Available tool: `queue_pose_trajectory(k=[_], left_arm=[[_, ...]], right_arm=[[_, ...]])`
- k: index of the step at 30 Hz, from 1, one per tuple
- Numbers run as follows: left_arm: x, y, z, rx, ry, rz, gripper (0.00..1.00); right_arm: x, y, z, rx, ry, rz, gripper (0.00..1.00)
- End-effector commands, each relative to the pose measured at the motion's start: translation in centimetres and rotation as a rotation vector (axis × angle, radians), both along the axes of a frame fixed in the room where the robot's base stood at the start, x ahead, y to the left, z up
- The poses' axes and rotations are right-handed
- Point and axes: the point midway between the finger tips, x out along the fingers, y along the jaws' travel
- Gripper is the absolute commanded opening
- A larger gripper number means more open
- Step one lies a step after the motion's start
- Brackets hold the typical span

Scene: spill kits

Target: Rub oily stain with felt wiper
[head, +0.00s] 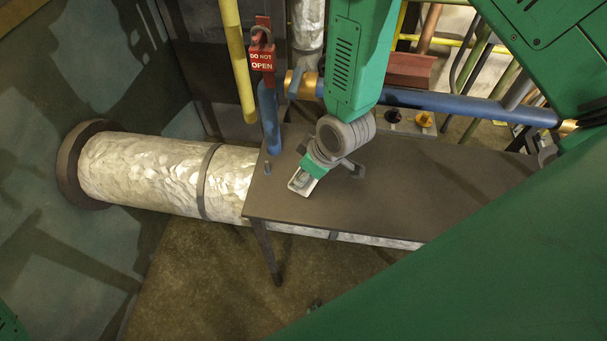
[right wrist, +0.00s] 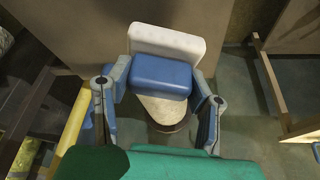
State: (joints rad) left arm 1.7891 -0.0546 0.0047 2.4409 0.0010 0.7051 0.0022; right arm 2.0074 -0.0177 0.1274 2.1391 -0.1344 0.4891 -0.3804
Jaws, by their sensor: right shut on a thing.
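My right gripper (right wrist: 160,82) is shut on the felt wiper, with one finger on each side of its blue block (right wrist: 161,77). The wiper's white felt pad (right wrist: 167,42) shows beyond the block. In the head view my right gripper (head: 303,180) is small and hangs above the left part of the dark brown table top (head: 400,190). A pale piece shows at its tip there, and I cannot tell whether it touches the table. I cannot make out the oily stain in either view. My left gripper is out of view.
A silvery wrapped pipe (head: 140,172) runs from the left wall under the table. A blue pipe (head: 430,100), a yellow pipe (head: 233,55) and a red "DO NOT OPEN" tag (head: 262,60) stand behind. The table's right part is clear.

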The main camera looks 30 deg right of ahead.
Motion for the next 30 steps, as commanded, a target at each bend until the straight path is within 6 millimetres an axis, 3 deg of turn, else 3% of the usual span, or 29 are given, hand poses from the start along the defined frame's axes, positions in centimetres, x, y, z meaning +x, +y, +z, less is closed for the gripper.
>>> queue_pose_trajectory(k=[9,20,30], left_arm=[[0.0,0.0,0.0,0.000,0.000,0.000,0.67],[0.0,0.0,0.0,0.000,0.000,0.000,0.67],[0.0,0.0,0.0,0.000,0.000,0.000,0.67]], right_arm=[[0.0,0.0,0.2,0.001,-0.001,0.000,0.08],[0.0,0.0,2.9,0.001,-0.001,0.000,0.08],[0.0,0.0,3.0,0.001,0.000,0.000,0.08]])
